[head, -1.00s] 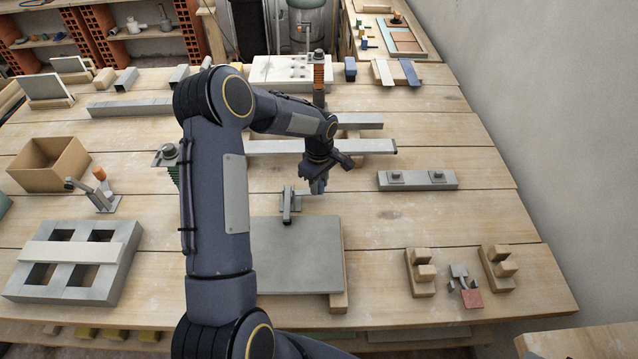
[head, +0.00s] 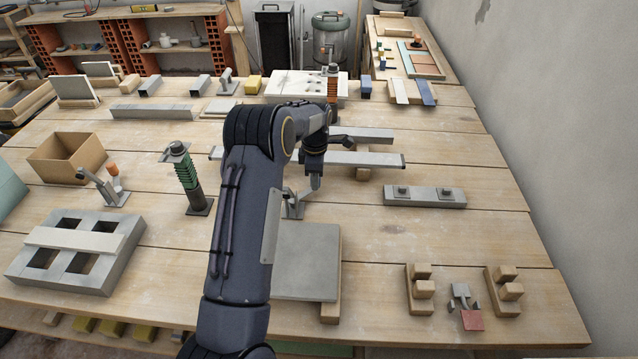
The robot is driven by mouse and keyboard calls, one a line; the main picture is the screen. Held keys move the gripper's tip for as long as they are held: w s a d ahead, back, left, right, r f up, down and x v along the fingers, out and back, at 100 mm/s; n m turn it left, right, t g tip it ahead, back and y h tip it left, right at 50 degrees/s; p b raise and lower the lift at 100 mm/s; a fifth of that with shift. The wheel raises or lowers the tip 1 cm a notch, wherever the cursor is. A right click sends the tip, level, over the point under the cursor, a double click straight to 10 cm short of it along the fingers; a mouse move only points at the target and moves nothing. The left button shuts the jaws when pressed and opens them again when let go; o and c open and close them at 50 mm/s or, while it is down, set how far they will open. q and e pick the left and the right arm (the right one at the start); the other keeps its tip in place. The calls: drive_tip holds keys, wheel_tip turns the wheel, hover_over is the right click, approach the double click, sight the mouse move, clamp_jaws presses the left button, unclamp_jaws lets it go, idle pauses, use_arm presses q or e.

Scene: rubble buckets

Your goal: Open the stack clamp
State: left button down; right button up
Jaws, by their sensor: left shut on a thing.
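The stack clamp (head: 296,208) is a small grey metal toggle clamp. It stands at the far edge of a grey slab (head: 308,262) that lies on wooden strips. A grey lever rises from its base toward my gripper. My left gripper (head: 314,176) points down over the clamp, shut on the upper end of that lever. The fingers are small and dark here, and my arm hides part of the clamp and the slab's left side. My right gripper is not in view.
A green spring post (head: 187,178) stands left of my arm. A long metal bar (head: 350,159) lies behind the gripper. Another toggle clamp (head: 104,188) and a cardboard box (head: 66,160) are at left. A grey bar with two bolts (head: 425,196) lies at right.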

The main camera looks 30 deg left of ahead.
use_arm(q)
drive_tip(key=shift+w+a+n, duration=0.15)
drive_tip(key=shift+a+n, duration=0.65)
drive_tip(key=shift+n, duration=0.3)
drive_tip(key=c, duration=1.1)
unclamp_jaws()
wheel_tip(320, 180, up, 8)
drive_tip(key=shift+b, duration=0.4)
